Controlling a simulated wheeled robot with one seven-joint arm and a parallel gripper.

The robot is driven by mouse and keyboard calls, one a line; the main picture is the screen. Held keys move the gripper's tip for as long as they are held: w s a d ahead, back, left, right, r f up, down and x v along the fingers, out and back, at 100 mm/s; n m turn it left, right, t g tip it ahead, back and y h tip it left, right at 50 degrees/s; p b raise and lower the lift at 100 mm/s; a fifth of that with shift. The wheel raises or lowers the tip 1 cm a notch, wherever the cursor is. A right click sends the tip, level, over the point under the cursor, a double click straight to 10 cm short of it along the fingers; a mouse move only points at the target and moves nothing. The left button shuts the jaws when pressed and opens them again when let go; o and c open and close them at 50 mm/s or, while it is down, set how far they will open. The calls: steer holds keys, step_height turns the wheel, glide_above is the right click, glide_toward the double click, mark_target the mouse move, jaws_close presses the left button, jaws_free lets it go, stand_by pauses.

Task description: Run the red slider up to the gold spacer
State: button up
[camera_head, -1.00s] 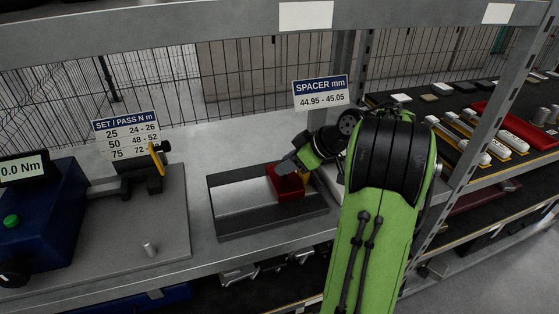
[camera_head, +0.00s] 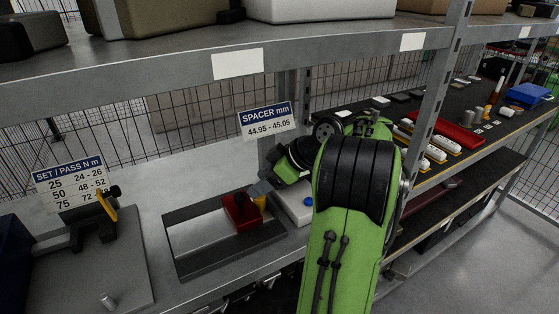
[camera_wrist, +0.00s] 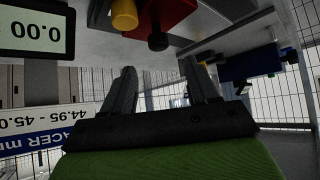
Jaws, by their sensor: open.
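The red slider (camera_head: 240,214) sits at the right part of the dark-framed gauge bed (camera_head: 190,262). The gold spacer (camera_head: 260,202) stands just right of it, partly hidden. In the wrist view, which is upside down, the gold spacer (camera_wrist: 124,14) and the red slider (camera_wrist: 172,12) with its black knob (camera_wrist: 157,40) lie at the top edge. They look side by side; I cannot tell whether they touch. My gripper (camera_wrist: 162,84) is open and empty, clear of the slider. In the head view my gripper (camera_head: 262,187) is above and right of the slider.
A light box with a blue button (camera_head: 296,205) is right of the gauge; a display (camera_wrist: 35,30) reads 0.00. The spacer sign (camera_head: 267,120) stands behind. A torque fixture (camera_head: 98,218) is at left, a shelf upright (camera_head: 440,110) at right.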

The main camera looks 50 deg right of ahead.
steer(key=p+v, duration=0.3)
steer(key=v, duration=0.4)
steer(key=shift+s+r, duration=0.25)
steer(key=shift+r, duration=0.05)
steer(key=shift+d, duration=0.1)
steer(key=t+y+b, duration=0.1)
steer(key=t+y, duration=0.1)
steer(key=t, duration=0.2)
glide_toward(242, 196)
steer(key=b+x, duration=0.3)
steer(key=x, duration=0.6)
steer(key=shift+w+b, duration=0.1)
steer(key=shift+b, duration=0.2)
